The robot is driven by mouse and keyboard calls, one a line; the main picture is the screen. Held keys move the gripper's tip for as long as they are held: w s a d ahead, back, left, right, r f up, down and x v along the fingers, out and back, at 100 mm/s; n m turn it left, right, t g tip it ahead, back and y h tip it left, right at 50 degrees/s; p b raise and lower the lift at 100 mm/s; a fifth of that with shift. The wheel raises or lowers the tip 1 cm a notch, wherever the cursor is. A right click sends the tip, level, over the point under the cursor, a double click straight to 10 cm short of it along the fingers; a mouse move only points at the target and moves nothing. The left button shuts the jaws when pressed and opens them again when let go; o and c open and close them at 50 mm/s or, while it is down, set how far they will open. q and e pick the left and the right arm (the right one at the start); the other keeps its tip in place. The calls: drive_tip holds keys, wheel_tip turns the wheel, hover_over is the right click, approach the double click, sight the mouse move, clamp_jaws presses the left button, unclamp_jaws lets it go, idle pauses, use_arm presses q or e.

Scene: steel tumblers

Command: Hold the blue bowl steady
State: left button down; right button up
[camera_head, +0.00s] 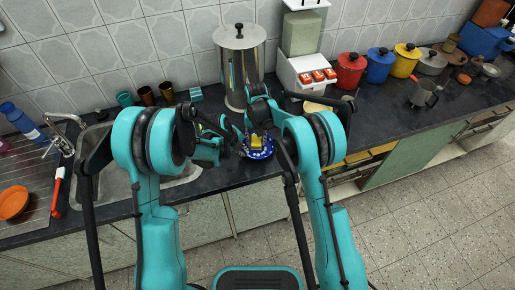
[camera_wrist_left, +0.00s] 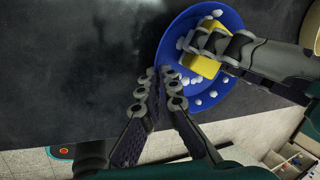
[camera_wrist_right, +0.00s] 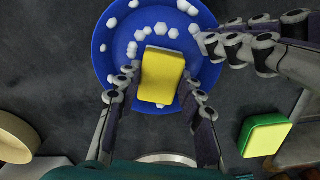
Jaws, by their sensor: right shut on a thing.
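The blue bowl (camera_wrist_right: 103,55) sits on the dark counter with several small white pieces in it; it also shows in the left wrist view (camera_wrist_left: 195,105) and head view (camera_head: 262,155). My right gripper (camera_wrist_right: 155,92) is shut on a yellow sponge (camera_wrist_right: 162,75), held over the bowl. My left gripper (camera_wrist_left: 160,72) is at the bowl's rim with its fingertips close together. In the right wrist view, one left finger reaches over the rim and the other is outside it. I cannot tell whether they pinch the rim.
A green and yellow sponge (camera_wrist_right: 265,136) lies beside the bowl. A tan round dish (camera_wrist_right: 15,138) is nearby. A large steel container (camera_head: 241,65) stands behind, and a sink (camera_head: 100,165) is at left.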

drive_tip(key=shift+s+d+r, duration=0.1)
drive_tip(key=shift+s+d, duration=0.2)
drive_tip(key=shift+s, duration=0.6)
drive_tip(key=shift+s+d, duration=0.25)
drive_tip(key=shift+s, duration=0.6)
drive_tip(key=shift+w+a, duration=0.3)
drive_tip(key=shift+w, duration=0.6)
drive_tip(key=shift+w+a, duration=0.25)
drive_tip(key=shift+w, duration=0.65)
drive_tip(key=shift+s+f, duration=0.1)
drive_tip(key=shift+f, duration=0.15)
drive_tip(key=shift+s+d+r, duration=0.1)
drive_tip(key=shift+s+d, duration=0.2)
drive_tip(key=shift+s, duration=0.55)
drive_tip(key=shift+s+d+r, duration=0.1)
drive_tip(key=shift+s+d, duration=0.15)
drive_tip(key=shift+s, duration=0.6)
